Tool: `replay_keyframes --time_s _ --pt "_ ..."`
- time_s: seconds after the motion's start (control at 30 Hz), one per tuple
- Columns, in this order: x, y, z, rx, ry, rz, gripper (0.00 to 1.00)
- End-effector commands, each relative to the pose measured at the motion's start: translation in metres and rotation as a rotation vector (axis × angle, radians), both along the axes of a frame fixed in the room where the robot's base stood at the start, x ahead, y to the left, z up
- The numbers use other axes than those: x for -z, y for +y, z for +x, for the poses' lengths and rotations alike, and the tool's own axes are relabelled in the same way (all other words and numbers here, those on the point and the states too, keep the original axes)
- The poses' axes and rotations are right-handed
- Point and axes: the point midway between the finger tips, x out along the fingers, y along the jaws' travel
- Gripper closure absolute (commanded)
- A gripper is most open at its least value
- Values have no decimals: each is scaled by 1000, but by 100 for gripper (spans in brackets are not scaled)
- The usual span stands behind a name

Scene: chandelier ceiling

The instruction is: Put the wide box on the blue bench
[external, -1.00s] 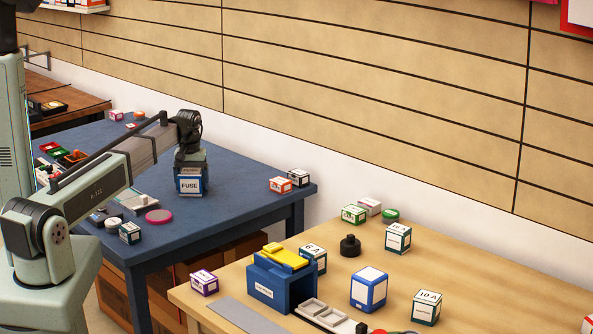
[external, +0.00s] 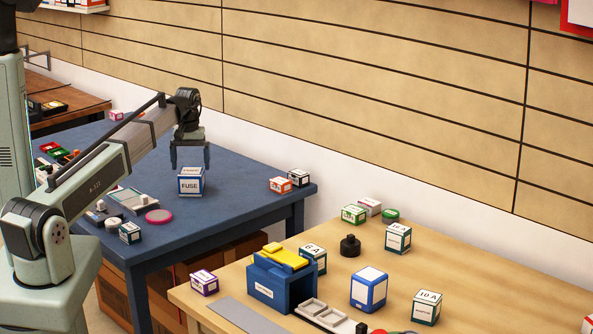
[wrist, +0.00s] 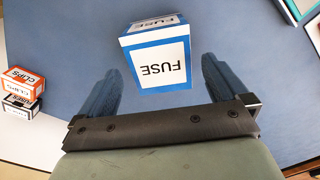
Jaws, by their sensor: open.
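The box labelled FUSE (external: 190,181), white with blue edges, stands upright on the blue bench (external: 237,190). It is likely the wide box. Nothing is between the fingers.
An orange-edged box (external: 280,185) and a black-edged box (external: 299,178) stand at the bench's right corner. A pink disc (external: 159,216), a grey tray (external: 133,200) and a small teal box (external: 130,233) lie to the left. The wooden table (external: 460,265) holds several boxes.

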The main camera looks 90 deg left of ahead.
Motion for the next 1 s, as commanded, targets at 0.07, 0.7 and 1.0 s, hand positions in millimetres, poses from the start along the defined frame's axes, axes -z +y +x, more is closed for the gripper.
replay_keyframes --time_s 0.07,0.7,1.0 --pt "-14 1 0 0 -1 2 0" --pt "-53 0 0 0 0 0 0" --pt "-53 0 0 0 0 0 0"
